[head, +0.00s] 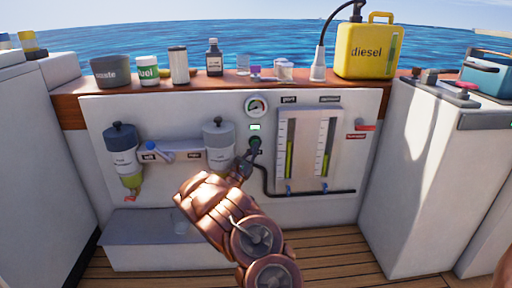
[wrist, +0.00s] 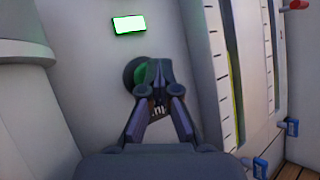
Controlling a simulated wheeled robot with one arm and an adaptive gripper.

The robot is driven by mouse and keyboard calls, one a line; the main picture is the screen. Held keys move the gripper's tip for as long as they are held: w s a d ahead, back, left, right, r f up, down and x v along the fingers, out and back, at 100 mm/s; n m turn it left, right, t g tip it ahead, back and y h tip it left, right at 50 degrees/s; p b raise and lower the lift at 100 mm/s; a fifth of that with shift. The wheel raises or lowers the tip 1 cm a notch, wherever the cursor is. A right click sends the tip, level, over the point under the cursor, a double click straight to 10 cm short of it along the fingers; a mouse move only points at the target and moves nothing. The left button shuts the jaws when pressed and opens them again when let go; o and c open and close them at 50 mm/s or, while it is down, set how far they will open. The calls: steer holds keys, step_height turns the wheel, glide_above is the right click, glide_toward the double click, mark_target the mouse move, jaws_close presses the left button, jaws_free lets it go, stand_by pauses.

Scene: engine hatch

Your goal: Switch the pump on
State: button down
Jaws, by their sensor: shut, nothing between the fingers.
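The pump switch (head: 255,143) is a dark round fitting on the white panel, just below a small lit green display. In the wrist view the switch (wrist: 135,72) shows a dark ring and a green face, partly hidden behind my fingers. My gripper (wrist: 158,72) is shut and empty, with its fingertips in front of the switch's right part. I cannot tell whether they touch it. In the head view my gripper (head: 248,158) is small and dark at the end of my bronze arm. The green display (wrist: 129,24) is lit in the wrist view.
A round gauge (head: 256,106) sits above the display. To the right are sight tubes (head: 308,150) with blue valves and a red lever (head: 365,126). To the left are two filters (head: 123,155), (head: 218,145). A yellow diesel can (head: 368,48) stands on the ledge.

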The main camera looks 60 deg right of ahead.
steer(key=shift+w+d, duration=0.25)
steer(key=shift+d, duration=0.05)
steer(key=shift+a, duration=0.1)
steer(key=shift+s+a, duration=0.25)
steer(key=shift+a, duration=0.1)
stand_by(0.4)
steer(key=shift+s+a+p, duration=0.4)
steer(key=shift+s+a, duration=0.55)
steer(key=shift+a, duration=0.2)
steer(key=shift+s+a+p, duration=0.4)
steer(key=shift+s+a, duration=0.55)
steer(key=shift+a, duration=0.15)
